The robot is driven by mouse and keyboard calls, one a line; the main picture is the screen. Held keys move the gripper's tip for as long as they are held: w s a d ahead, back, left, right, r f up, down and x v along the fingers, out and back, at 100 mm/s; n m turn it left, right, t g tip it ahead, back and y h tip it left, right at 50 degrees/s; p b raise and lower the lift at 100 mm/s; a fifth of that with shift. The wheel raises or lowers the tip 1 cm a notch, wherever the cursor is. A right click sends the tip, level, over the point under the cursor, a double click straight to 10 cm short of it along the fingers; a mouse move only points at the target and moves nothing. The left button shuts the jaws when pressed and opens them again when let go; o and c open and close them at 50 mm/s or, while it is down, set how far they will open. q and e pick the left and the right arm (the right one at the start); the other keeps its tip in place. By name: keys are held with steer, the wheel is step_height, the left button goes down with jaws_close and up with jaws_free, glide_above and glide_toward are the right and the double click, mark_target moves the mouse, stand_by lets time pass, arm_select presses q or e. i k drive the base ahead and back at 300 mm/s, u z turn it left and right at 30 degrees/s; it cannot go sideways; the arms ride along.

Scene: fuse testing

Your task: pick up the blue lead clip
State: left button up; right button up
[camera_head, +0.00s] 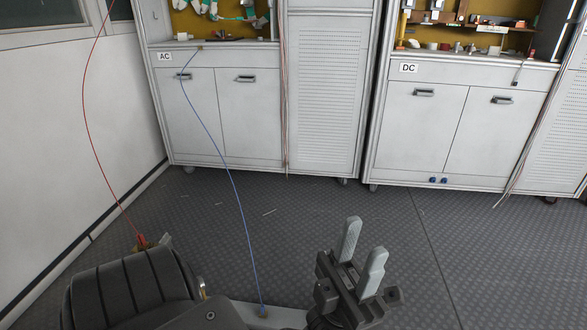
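A thin blue lead (228,172) runs from the worktop of the AC cabinet down to my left arm at the bottom of the picture. Its lower end (263,311) shows as a small piece against my arm; I cannot tell whether it touches. A small yellowish piece (200,47) is at its upper end on the worktop edge. I cannot tell clearly which end is the blue clip. My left gripper (365,240) is open and empty, its two grey fingers apart, right of the blue lead's lower end. My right gripper is not in view.
A red lead (84,100) hangs at the left, with a red clip (141,239) at its lower end by my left arm. The AC cabinet (200,115) and DC cabinet (410,130) stand at the back. The dark floor (420,270) is clear right of my gripper.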

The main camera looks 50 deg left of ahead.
mark_target(263, 314)
steer(key=i, duration=1.5)
steer(key=u, duration=2.45)
